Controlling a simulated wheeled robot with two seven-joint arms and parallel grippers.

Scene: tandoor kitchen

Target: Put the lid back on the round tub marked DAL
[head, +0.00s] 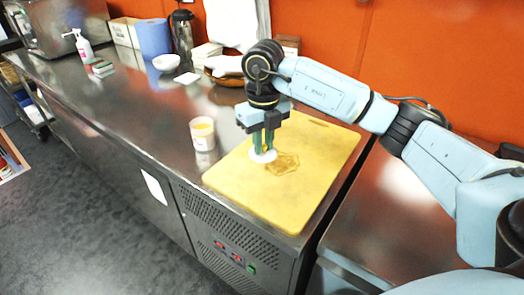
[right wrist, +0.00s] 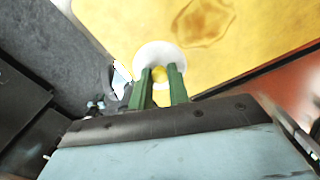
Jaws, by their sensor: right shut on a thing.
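The round tub (head: 203,133) stands upright and open on the steel counter, left of the yellow board; yellow contents show at its top. I cannot read its marking. My right gripper (head: 263,152) points down over the board's left part, shut on the white round lid (head: 264,157). In the right wrist view the lid (right wrist: 150,54) shows beyond the green fingers of the gripper (right wrist: 164,72). The lid is to the right of the tub and apart from it; I cannot tell its exact height above the board. My left gripper is not in view.
The yellow cutting board (head: 310,190) bears a brown mark. Behind on the counter are a white bowl (head: 166,62), a blue roll (head: 154,38), a dark flask (head: 182,36) and a pump bottle (head: 82,46). The counter around the tub is clear.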

